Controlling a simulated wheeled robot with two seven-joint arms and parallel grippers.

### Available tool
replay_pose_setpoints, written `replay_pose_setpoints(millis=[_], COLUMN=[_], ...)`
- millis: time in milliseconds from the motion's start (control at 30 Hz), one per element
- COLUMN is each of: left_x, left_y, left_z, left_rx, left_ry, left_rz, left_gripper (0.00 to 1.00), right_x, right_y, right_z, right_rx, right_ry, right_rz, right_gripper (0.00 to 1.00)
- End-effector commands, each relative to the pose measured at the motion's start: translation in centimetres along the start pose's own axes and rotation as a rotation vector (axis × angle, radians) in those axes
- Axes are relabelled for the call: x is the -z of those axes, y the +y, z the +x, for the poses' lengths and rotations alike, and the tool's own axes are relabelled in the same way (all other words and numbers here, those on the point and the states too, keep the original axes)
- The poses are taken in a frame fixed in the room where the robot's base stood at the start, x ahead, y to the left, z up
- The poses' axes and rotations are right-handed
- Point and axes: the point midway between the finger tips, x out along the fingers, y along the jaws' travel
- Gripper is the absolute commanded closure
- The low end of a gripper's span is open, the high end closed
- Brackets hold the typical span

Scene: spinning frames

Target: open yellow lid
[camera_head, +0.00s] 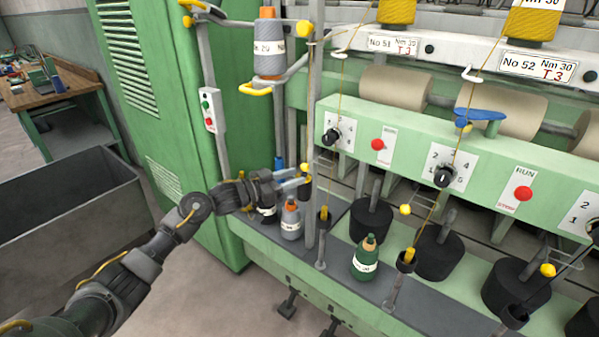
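No part that is plainly a yellow lid can be made out. Small yellow parts show: a yellow cap (304,28) at the top of the grey post, a yellow ball (405,210) on a thin wire, and another yellow ball (547,270) farther right. My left gripper (304,181) points right, close to the grey post (313,120) and above the grey bottle. Its pale fingers look apart, with a small dark part with a yellow top between or behind them; contact cannot be told. My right gripper is not in view.
A grey bottle with an orange top (291,220) and a green bottle (365,257) stand on the machine ledge (330,268). Black round weights (438,258) and upright rods crowd the right. A grey bin (70,215) and a workbench (50,95) are at left.

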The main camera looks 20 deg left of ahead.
Motion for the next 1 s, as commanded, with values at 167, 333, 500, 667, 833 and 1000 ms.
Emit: replay_pose_setpoints(millis=[167, 333, 500, 667, 833, 1000], left_x=[0.1, 0.0, -0.1, -0.1, -0.1, 0.0], left_y=[0.0, 0.0, 0.0, 0.0, 0.0, 0.0], left_z=[2.1, 2.8, 2.8, 2.8, 2.8, 2.7], left_rx=[0.0, 0.0, 0.0, 0.0, 0.0, 0.001], left_ry=[0.001, 0.0, 0.0, 0.0, 0.0, 0.001], left_rz=[-0.001, 0.0, 0.0, 0.0, 0.0, -0.003], left_gripper=[0.64, 0.64, 0.64, 0.77, 0.99, 1.0], right_x=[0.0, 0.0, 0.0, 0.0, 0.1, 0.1], right_y=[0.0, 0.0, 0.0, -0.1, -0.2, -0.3], right_z=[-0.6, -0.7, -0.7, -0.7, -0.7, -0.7], right_rx=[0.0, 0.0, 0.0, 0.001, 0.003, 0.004], right_ry=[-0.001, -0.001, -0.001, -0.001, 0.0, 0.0], right_rz=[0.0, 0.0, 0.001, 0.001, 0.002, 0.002], right_gripper=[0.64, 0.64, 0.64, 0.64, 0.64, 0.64])
